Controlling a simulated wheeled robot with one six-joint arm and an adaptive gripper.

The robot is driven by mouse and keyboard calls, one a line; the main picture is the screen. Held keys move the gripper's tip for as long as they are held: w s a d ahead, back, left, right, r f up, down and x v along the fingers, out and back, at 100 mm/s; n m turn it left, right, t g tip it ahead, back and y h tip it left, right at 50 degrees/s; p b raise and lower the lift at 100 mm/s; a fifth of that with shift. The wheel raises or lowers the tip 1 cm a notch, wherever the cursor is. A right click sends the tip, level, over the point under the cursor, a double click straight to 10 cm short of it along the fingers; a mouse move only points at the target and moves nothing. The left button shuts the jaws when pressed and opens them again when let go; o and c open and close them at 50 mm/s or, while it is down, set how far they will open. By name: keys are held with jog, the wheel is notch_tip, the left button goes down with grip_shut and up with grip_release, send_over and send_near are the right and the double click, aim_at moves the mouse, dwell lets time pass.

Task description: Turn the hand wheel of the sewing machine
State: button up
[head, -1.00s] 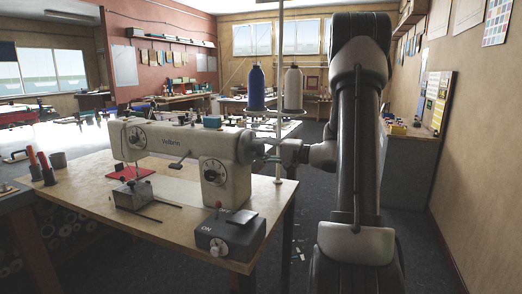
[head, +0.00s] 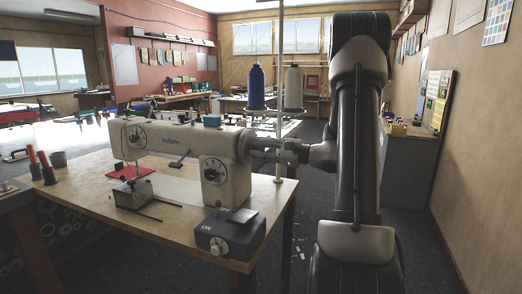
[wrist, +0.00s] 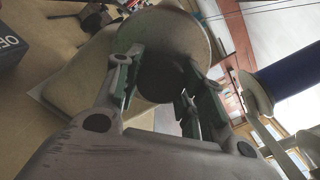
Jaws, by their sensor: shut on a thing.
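The beige sewing machine (head: 180,150) stands on a wooden table. Its hand wheel is at the right end of the machine and is mostly hidden by my gripper (head: 275,150) in the head view. In the wrist view the hand wheel (wrist: 165,32) is a round pale disc with a dark centre (wrist: 165,80). My gripper's fingers, with green pads, lie on either side of that dark centre and are shut on the wheel. The exact contact is in shadow.
A thread stand with a blue cone (head: 257,88) and a white cone (head: 293,88) rises behind the machine, close to my gripper. A grey switch box (head: 230,232) sits at the table's front edge. Red-handled tools (head: 38,165) stand at the left.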

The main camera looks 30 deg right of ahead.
jog(key=m, duration=0.7)
jog(key=shift+s+a+f, duration=0.1)
jog(key=shift+f, duration=0.05)
dwell(0.4)
jog(key=o, duration=1)
jog(key=v, duration=1.2)
